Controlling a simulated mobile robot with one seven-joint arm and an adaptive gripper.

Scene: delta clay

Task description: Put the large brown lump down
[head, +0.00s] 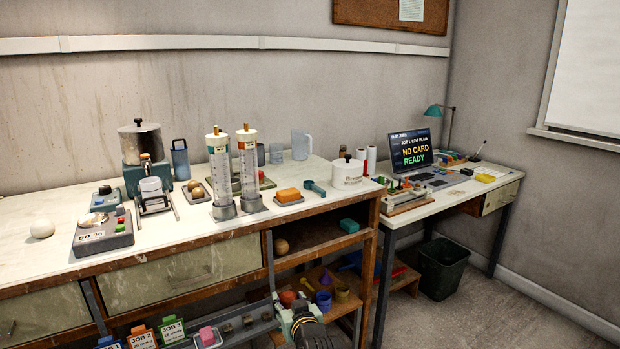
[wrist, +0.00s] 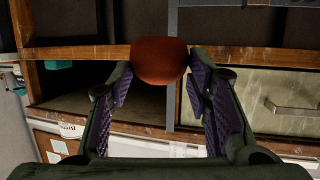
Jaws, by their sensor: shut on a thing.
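The large brown lump (wrist: 160,62) is a rounded, reddish-brown piece between the two fingertips in the wrist view. My gripper (wrist: 160,80) is shut on it, with one purple-padded finger on each side. In the head view, my gripper (head: 296,306) is low in front of the bench, with the lump (head: 287,298) at its tip. The lump is held in the air before the open shelves. Its underside and any gap beneath it are hard to judge.
The open shelf holds a tan ball (head: 281,246) and a teal block (head: 349,225). Purple and yellow pieces lie lower. A rail with job cards (head: 143,336) runs in front.

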